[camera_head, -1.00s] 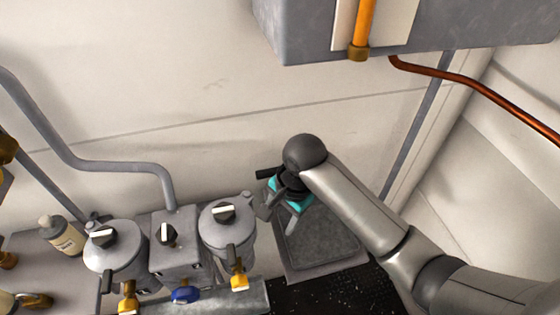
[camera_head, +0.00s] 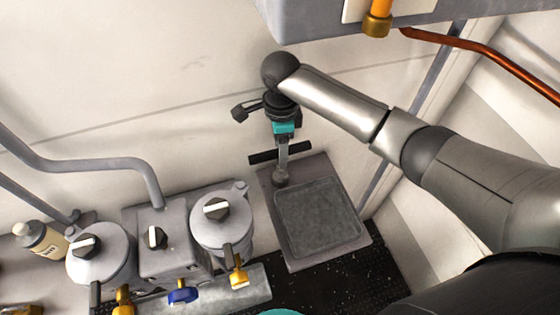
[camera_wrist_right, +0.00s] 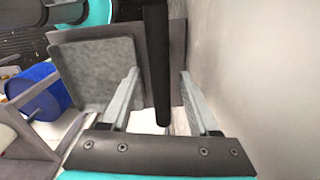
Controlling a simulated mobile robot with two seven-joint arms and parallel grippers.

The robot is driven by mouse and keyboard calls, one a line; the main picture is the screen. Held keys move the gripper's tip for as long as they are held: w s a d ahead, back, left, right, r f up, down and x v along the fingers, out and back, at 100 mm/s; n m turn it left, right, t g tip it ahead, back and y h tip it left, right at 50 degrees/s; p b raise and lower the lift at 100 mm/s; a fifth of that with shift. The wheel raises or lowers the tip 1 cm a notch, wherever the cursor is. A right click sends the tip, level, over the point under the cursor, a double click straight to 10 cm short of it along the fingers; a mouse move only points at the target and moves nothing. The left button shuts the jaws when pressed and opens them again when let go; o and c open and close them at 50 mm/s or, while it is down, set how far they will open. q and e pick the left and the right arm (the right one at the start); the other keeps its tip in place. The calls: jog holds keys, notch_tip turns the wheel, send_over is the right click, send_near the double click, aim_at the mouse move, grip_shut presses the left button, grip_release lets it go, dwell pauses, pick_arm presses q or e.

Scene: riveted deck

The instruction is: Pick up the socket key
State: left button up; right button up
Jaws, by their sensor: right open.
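The socket key (camera_head: 262,158) shows a black crossbar, level over the back left corner of a grey tray, near the wall. Below the bar a round grey part (camera_head: 281,179), which seems to be its lower end, stands at the tray's corner. My right gripper (camera_head: 282,160), teal with grey fingers, is at the crossbar from above and hides its middle. In the right wrist view the black crossbar (camera_wrist_right: 157,60) runs between the two open fingers, with a gap on each side. I cannot tell any contact. My left gripper is not in view.
The grey tray (camera_head: 347,250) has a bare recessed pad. To its left stand grey canisters (camera_head: 222,232) with knobs and coloured valves. A cream bottle (camera_head: 42,238) is farther left. The pale wall is close behind, and a grey box (camera_head: 310,25) hangs above.

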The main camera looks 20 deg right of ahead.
aim_at(280, 175)
jog(key=shift+a+f+b, duration=0.15)
jog(key=shift+f+b, duration=0.55)
jog(key=shift+f, duration=2.8)
jog(key=shift+c, duration=0.3)
grip_shut()
